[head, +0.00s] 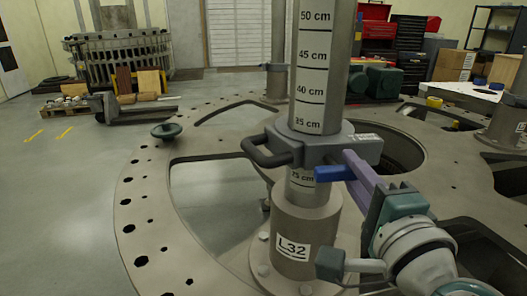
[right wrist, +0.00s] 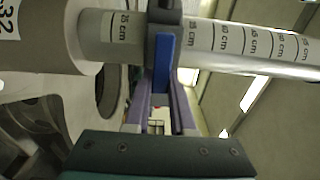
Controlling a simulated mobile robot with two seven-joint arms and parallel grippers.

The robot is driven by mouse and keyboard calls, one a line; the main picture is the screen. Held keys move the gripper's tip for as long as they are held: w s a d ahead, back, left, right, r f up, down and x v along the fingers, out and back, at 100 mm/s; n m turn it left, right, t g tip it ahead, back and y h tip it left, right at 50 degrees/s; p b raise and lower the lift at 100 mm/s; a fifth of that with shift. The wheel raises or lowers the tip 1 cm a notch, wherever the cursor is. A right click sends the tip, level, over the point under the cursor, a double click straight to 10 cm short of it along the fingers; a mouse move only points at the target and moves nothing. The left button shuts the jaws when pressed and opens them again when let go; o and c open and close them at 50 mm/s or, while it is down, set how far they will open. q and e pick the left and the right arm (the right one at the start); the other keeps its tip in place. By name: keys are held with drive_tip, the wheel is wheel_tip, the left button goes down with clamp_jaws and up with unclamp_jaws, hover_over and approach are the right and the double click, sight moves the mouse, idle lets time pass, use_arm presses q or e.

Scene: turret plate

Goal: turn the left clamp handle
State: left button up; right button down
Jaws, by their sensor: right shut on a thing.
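A grey clamp (head: 315,142) sits around an upright metal post (head: 313,65) with a centimetre scale. A dark loop-shaped handle (head: 268,150) sticks out on its left. A blue clamp handle (head: 333,173) is on its near right side, and it also shows in the right wrist view (right wrist: 163,62). My right gripper (head: 358,176), with purple fingers, is shut on the blue handle. My left gripper is not in view.
The post stands in a thick base (head: 305,225) labelled L32 on a large round plate (head: 140,200) with holes and wide openings. A dark green round piece (head: 166,130) lies on the plate's left rim. Another post (head: 508,115) stands at right. Open floor lies at left.

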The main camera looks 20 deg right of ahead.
idle(0.4)
drive_tip(key=c, duration=0.8)
unclamp_jaws()
drive_tip(key=shift+o, duration=0.2)
drive_tip(key=b+v, duration=0.2)
drive_tip(key=v, duration=0.8)
drive_tip(key=shift+w+a, duration=0.1)
drive_tip(key=shift+a, duration=0.05)
